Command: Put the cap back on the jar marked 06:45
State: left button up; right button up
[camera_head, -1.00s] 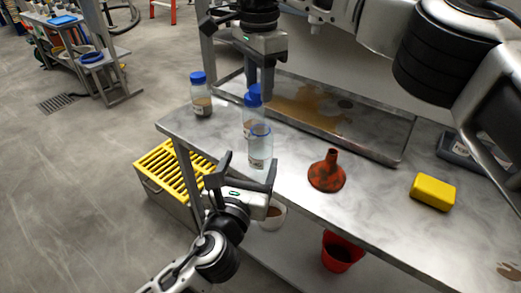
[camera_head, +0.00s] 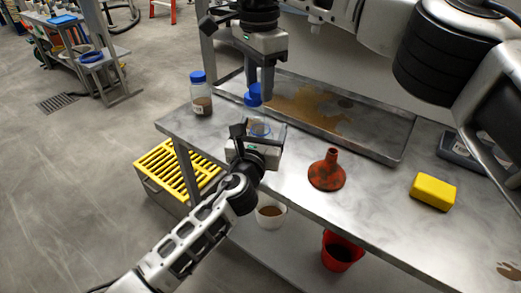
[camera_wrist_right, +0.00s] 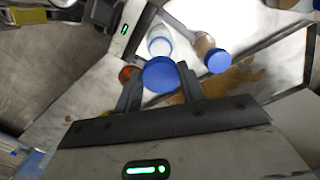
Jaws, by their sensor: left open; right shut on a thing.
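My right gripper (camera_head: 262,92) is shut on a blue cap (camera_wrist_right: 160,75), which shows between its fingertips in the right wrist view. A clear jar (camera_wrist_right: 159,42) stands beyond the cap there; in the head view my left gripper (camera_head: 259,132) mostly hides it. My left gripper is open, its fingers reaching either side of this jar. Whether they touch it I cannot tell. A blue-capped jar (camera_wrist_right: 206,46) with brown contents stands beside it in the wrist view. Another blue-capped jar (camera_head: 201,95) stands at the bench's left end. I cannot read the labels.
The metal bench (camera_head: 300,207) carries a rusty red funnel (camera_head: 327,171), a yellow block (camera_head: 433,191) and a brown-stained tray (camera_head: 375,146) behind. A yellow-slatted crate (camera_head: 170,170) is at the left.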

pick_arm(q)
jog(key=c, duration=1.5)
pick_arm(e)
jog(key=shift+f, duration=2.5)
jog(key=shift+f, duration=0.9)
jog(key=shift+f, duration=0.5)
